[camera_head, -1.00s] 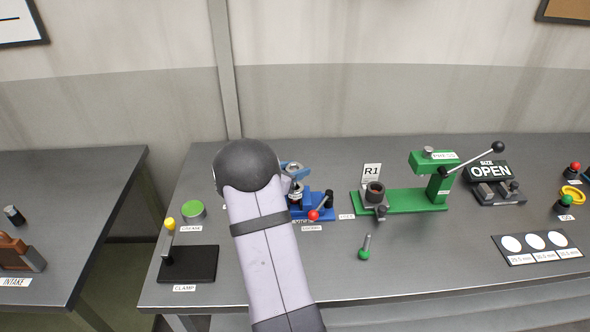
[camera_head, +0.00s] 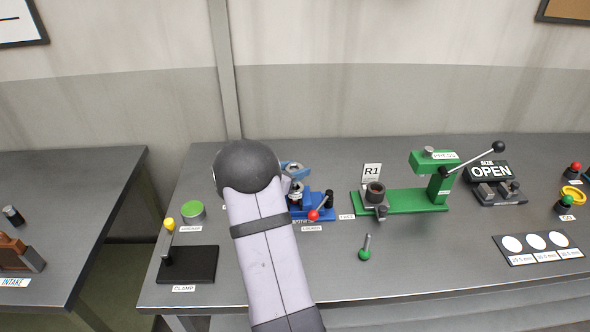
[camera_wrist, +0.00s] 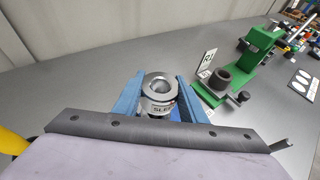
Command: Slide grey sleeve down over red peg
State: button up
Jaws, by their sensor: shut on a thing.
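My gripper (camera_wrist: 159,100) has its two blue fingers closed on a grey metal sleeve (camera_wrist: 158,87) with a partly hidden label that begins "SLE". In the head view my arm hides most of the gripper, and a bit of the blue fingers (camera_head: 296,168) shows beside my wrist. The sleeve (camera_head: 296,187) appears there just above a blue fixture (camera_head: 318,207) with a red-knobbed lever (camera_head: 313,215). No red peg can be made out. I cannot tell whether the sleeve is around a peg.
A green press (camera_head: 405,201) with a dark cup (camera_head: 375,192) stands to the right. A green-knobbed pin (camera_head: 365,252) lies in front of it. A black clamp plate (camera_head: 190,265) and a green-topped grease tin (camera_head: 192,210) are at the left. The front middle of the bench is fairly clear.

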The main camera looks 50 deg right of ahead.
jog(key=shift+f+b, duration=2)
jog(key=shift+b, duration=0.25)
dwell(1.0)
jog(key=o, duration=1.4)
jog(key=shift+c, duration=0.2)
jog(key=shift+f, duration=0.1)
jog(key=b+v, duration=0.2)
jog(key=v, duration=0.5)
jog(key=shift+a, duration=0.2)
